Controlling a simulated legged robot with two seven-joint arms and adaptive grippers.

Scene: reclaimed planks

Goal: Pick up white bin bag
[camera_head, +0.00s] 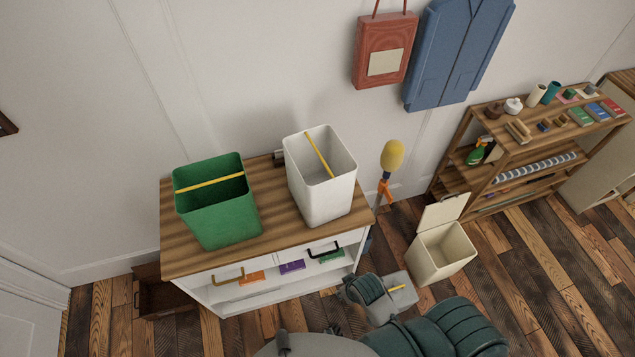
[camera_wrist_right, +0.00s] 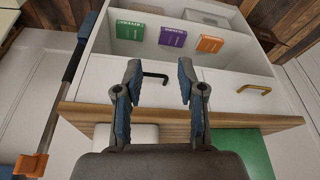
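A white bin-shaped bag (camera_head: 335,200) with a yellow strip across its open top stands upright on the right side of the wooden cabinet top (camera_head: 270,232). In the right wrist view, a pale part of it (camera_wrist_right: 103,135) shows low behind the fingers. My right gripper (camera_wrist_right: 160,75) is open and empty in front of the cabinet, apart from the bag. In the head view my right arm comes in at the bottom, and its fingertips cannot be made out. My left gripper is not in view.
A green bin (camera_head: 222,217) with a yellow strip stands left of the white one; it also shows in the wrist view (camera_wrist_right: 255,150). A yellow-headed duster (camera_head: 392,155) stands beside the cabinet. A cream bin (camera_head: 440,255) with a raised lid and a shelf (camera_head: 470,165) are right.

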